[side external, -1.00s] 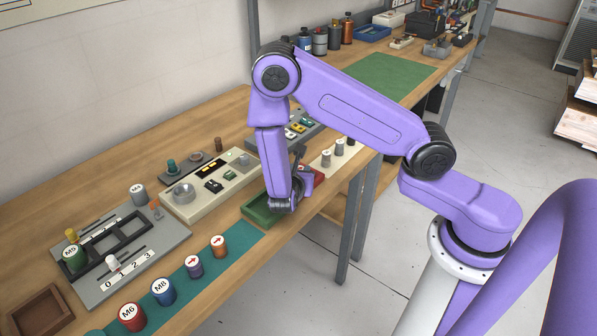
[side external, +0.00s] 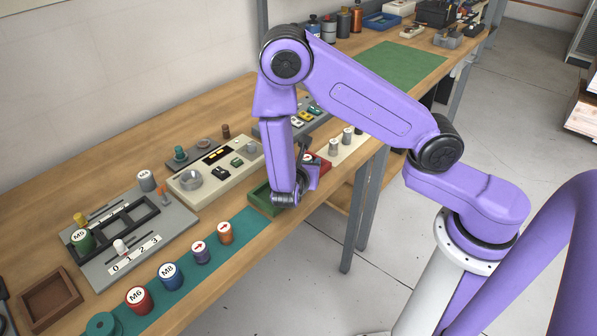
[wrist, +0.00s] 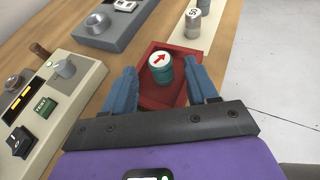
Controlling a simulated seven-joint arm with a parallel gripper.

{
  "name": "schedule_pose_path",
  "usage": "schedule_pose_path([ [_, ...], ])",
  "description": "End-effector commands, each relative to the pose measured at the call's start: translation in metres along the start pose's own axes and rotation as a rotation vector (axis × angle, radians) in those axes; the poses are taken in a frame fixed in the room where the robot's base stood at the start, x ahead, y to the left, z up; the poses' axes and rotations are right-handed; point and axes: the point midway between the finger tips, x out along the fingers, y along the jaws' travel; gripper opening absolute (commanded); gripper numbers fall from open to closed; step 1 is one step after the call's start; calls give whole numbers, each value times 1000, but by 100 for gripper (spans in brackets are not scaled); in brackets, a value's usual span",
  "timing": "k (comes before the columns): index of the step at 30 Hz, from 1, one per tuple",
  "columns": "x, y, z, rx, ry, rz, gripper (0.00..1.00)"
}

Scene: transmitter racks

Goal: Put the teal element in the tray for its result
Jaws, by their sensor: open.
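The teal element (wrist: 161,68), a short cylinder with a white top and a red arrow, stands upright in the red tray (wrist: 150,98) in the wrist view. My gripper (wrist: 164,84) is open, with one blue finger on each side of the element and a gap showing around it. The green tray (side external: 262,199) lies just left of the red one, partly covered by my wrist.
A cream tester (side external: 205,184) with a round socket stands left of the trays. Several labelled cylinders stand along the teal mat (side external: 188,283). Grey cylinders (side external: 334,146) stand on a pale strip beyond the red tray. The bench's front edge is close to the trays.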

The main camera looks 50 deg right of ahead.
Motion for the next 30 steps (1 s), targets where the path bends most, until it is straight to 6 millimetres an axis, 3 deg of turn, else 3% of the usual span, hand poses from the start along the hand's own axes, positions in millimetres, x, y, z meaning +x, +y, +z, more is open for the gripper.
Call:
schedule_pose_path([
  [6,-46,2,0,2,0,6,58],
  [12,-75,1,0,1,0,3,58],
  [23,-87,-2,3,22,14,-9,58],
  [30,-95,-36,30,253,184,-121,58],
])
